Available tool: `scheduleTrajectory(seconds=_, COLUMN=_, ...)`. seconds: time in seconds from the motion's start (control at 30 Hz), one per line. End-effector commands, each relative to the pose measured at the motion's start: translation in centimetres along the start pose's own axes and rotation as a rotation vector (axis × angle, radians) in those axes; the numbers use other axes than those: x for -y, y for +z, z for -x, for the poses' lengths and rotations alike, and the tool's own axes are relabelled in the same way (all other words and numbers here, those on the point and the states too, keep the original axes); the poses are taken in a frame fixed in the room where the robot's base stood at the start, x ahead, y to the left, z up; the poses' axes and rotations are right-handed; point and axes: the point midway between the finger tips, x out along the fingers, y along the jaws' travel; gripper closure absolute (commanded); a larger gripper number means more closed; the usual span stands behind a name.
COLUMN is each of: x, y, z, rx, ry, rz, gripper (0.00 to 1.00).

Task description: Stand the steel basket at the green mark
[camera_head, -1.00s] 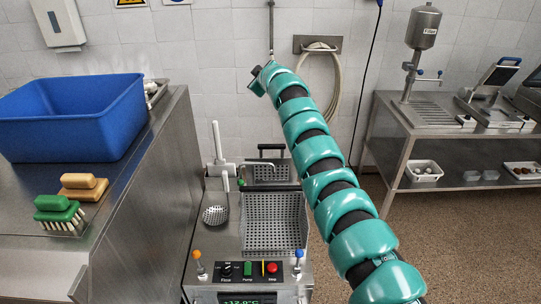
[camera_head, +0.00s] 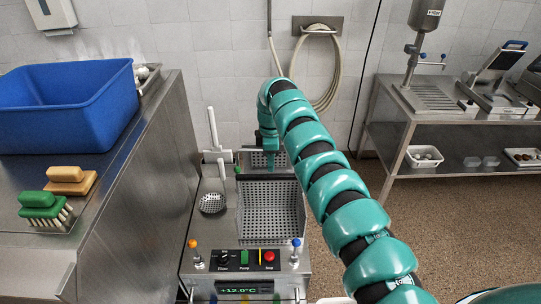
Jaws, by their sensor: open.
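A large perforated steel basket (camera_head: 270,212) sits in the well of the steel bath unit. A smaller perforated steel basket (camera_head: 252,160) is behind it, partly covered by my arm. I cannot tell which one the task means. A small green spot (camera_head: 237,170) shows by the left corner of the rear basket; I cannot tell whether it is the mark. My gripper (camera_head: 270,158) points down at the rear basket, at the end of the teal arm. It is open; its fingertips are small and hard to make out, and I cannot tell whether they touch the basket.
A round perforated skimmer (camera_head: 212,203) lies left of the large basket. The unit's front has a control panel (camera_head: 246,261) and small levers. A steel counter at left holds a blue tub (camera_head: 65,110) and brushes (camera_head: 45,208). A steel table (camera_head: 455,125) stands at right.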

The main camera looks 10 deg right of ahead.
Motion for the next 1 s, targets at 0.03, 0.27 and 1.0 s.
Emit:
scheduleTrajectory(seconds=0.03, x=0.1, y=0.0, z=-0.6, rx=0.0, ry=-0.002, rz=0.0, gripper=0.56)
scheduleTrajectory(seconds=0.27, x=0.1, y=0.0, z=-4.3, rx=0.0, ry=-0.001, rz=-0.001, gripper=0.56)
scheduleTrajectory(seconds=1.0, x=-0.1, y=0.0, z=-8.6, rx=-0.001, ry=0.005, rz=-0.001, gripper=0.8)
